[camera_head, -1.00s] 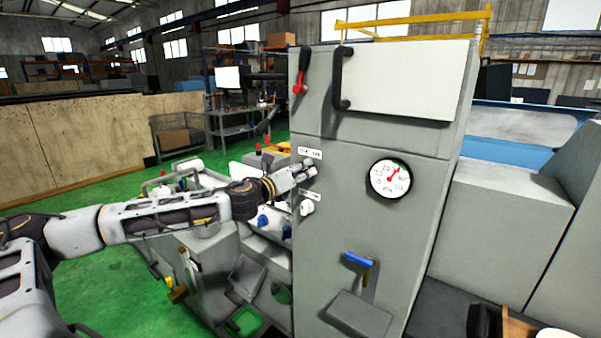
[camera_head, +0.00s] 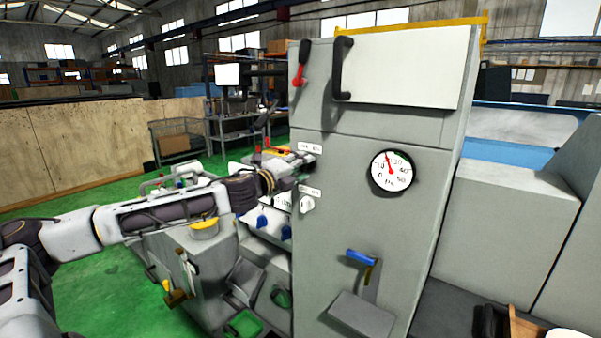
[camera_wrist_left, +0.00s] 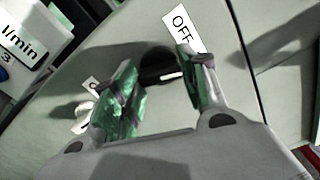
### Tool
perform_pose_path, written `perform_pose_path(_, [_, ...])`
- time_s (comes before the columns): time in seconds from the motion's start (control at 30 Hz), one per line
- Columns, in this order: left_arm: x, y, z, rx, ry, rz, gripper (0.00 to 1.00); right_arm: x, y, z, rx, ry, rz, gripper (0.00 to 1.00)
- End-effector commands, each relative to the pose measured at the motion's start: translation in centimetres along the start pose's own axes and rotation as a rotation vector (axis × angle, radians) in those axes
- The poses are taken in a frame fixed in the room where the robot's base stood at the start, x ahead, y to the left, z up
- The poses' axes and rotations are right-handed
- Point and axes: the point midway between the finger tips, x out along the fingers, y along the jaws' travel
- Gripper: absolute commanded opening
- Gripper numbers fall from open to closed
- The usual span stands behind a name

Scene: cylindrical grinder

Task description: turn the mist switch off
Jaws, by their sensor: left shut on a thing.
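The mist switch shows in the left wrist view as a black round knob (camera_wrist_left: 155,66) with a white mark, below a white plate (camera_wrist_left: 183,30) reading OFF. The rest of the plate is hidden by a finger. My left gripper (camera_wrist_left: 155,85) has its green-padded fingers on either side of the knob, shut on it. In the head view my left gripper (camera_head: 301,181) is at the grey cabinet front, just under the label plate (camera_head: 309,148), and hides the knob. I cannot tell for sure which position the mark points to. My right gripper is not in view.
A round gauge (camera_head: 391,173), a blue-handled lever (camera_head: 360,257) and a red-knobbed lever (camera_head: 298,79) are on the same cabinet. Blue knobs (camera_head: 262,222) stand to the left.

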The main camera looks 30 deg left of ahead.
Motion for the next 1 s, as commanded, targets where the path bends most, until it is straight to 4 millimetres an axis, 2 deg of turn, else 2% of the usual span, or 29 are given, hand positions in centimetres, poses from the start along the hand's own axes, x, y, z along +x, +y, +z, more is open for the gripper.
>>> perform_pose_path(0.2, [0.0, 0.2, 0.0, -0.177, -0.002, 0.000, 0.19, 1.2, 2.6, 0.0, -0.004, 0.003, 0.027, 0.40])
perform_pose_path(0.33, [0.0, 0.2, 0.0, -0.252, -0.002, 0.001, 0.19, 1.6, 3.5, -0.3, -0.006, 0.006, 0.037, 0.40])
perform_pose_path(0.67, [0.0, 0.2, 0.0, -0.337, -0.001, 0.003, 0.19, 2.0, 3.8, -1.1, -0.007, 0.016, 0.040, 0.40])
perform_pose_path(1.0, [0.0, 0.2, 0.0, -0.341, -0.001, 0.003, 0.19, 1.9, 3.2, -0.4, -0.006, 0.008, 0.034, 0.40])
